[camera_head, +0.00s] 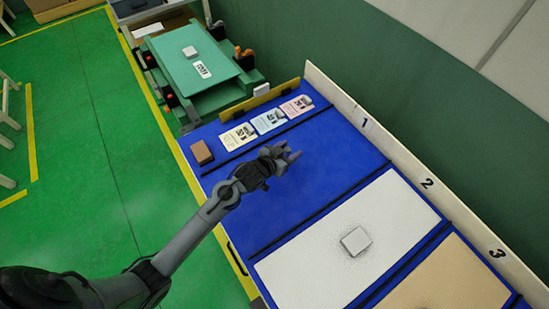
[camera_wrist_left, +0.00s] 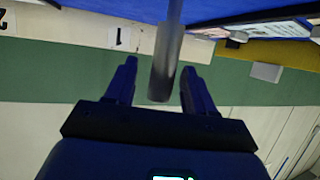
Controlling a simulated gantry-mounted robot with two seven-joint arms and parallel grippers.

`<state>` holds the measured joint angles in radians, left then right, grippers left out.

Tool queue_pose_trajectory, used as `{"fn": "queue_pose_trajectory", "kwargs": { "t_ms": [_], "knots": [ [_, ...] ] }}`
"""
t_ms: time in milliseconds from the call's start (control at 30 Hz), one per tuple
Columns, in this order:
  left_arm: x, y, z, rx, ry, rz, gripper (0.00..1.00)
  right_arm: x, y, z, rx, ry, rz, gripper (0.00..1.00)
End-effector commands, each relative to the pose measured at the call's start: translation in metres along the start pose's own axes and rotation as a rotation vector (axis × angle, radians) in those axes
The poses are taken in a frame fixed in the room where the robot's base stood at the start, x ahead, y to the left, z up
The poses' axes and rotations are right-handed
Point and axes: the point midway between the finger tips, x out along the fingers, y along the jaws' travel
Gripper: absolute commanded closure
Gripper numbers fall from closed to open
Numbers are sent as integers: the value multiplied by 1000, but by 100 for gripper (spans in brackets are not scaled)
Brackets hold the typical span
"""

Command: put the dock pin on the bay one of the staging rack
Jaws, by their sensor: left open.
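The staging rack has a blue deck (camera_head: 318,172) and a cream back rail with numbers 1, 2 and 3. Bay one is the bare blue strip beside the number 1 (camera_head: 365,123), between two black dividers. My left gripper (camera_head: 291,156) is over this strip, its fingers spread. In the left wrist view, a plain grey rod, seemingly the dock pin (camera_wrist_left: 166,70), comes down from the top edge between the open fingers (camera_wrist_left: 158,85), with gaps visible on both sides. Its far end is cut off, so its contact with the deck cannot be seen. I cannot separate it from the gripper in the head view.
Bay two holds a white panel (camera_head: 300,270) with a grey block (camera_head: 355,241); a tan panel (camera_head: 450,280) lies in bay three. Several cards (camera_head: 268,121) and a brown block (camera_head: 201,153) lie at the far end. A green cart (camera_head: 190,75) stands beyond.

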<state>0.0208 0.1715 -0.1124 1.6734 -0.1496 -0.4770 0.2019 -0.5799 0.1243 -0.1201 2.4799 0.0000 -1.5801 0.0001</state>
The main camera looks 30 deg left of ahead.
Motion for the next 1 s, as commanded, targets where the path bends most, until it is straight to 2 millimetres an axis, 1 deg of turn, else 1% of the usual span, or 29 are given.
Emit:
{"fn": "queue_pose_trajectory", "kwargs": {
  "t_ms": [33,200,400,600,733,867,967,1000],
  "knots": [
    [-10,0,-1,1,0,0,46,-3,0,-1,-2,0,1,57],
    [-42,0,0,2,-2,-1,46,-8,1,-3,-2,0,1,57],
    [-76,0,-1,2,-1,0,46,-13,1,-4,-1,0,0,57],
    [-97,0,0,0,0,0,46,-15,0,-5,3,1,-2,57],
    [-103,0,1,0,-8,-2,46,-16,-1,-5,6,1,-5,57],
    [-116,6,12,6,-78,-18,46,-16,-1,-6,8,1,-6,57],
    [-137,13,30,12,-194,-42,46,-16,-1,-6,8,1,-6,57],
    [-148,17,38,15,-251,-50,46,-16,-1,-6,8,1,-6,57]
  ]
}}
